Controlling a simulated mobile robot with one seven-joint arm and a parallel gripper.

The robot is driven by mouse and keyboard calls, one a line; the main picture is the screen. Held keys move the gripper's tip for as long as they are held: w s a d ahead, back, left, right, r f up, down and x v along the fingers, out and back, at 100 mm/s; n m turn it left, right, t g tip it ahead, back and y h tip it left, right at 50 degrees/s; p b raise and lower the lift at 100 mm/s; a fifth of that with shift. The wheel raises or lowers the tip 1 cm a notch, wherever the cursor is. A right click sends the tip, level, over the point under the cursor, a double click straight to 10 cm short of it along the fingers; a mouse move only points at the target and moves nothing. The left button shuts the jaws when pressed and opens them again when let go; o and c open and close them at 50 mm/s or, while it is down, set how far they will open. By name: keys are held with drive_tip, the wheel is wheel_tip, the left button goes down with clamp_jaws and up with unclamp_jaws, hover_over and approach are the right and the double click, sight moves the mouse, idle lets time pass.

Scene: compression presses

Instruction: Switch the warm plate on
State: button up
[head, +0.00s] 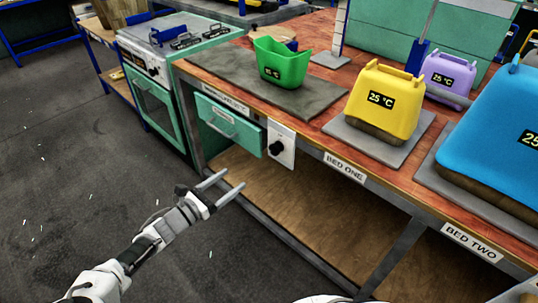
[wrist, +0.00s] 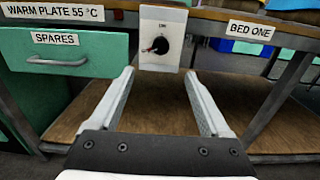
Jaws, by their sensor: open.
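The warm plate (head: 222,70) is a dark grey slab on the bench top, with a green container (head: 283,65) standing on it. A white panel (head: 289,157) with a black round knob (head: 277,148) hangs below the bench's front edge. In the wrist view the knob (wrist: 160,46) has a red mark on its left side; the small print above it is too blurred to read. My gripper (head: 235,182) is open and empty, in front of and below the panel. In the wrist view my gripper's fingers (wrist: 159,72) point toward the panel, apart from it, with the knob between them and slightly above.
A teal drawer (wrist: 68,62) labelled SPARES, with a grey handle, is just left of the panel. A lower wooden shelf (head: 285,215) lies beneath. A yellow container (head: 386,90) stands on bed one.

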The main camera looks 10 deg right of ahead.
sight(273, 150)
drive_tip(key=b+x, duration=0.3)
drive_tip(key=x, duration=1.3)
drive_tip(key=shift+w+d, duration=0.2)
drive_tip(key=shift+d, duration=0.15)
clamp_jaws()
